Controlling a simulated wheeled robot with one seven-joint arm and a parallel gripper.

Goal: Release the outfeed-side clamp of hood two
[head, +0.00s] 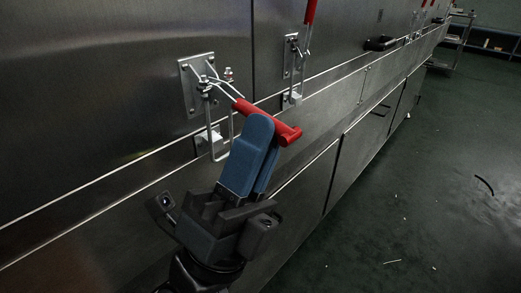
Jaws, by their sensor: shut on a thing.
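My gripper (262,132) has blue fingers and is shut on the red lever (248,108) of a toggle clamp, near the crossbar at its outer end. The lever slants out and down to the right from its plate (190,83) on the hood wall. A wire loop (222,156) hangs from this clamp down over a small catch (208,138) on the lower ledge; I cannot tell whether it is tight or slack. A second clamp (292,52) is farther along, with its red lever (311,11) pointing up. No label shows which hood is which.
The steel dryer wall (100,90) runs along the left, with a ledge and lower panels. A black handle (380,43) sticks out farther along. The dark green floor (430,190) at right is open, with small scraps. A shelf cart (457,40) stands at the far end.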

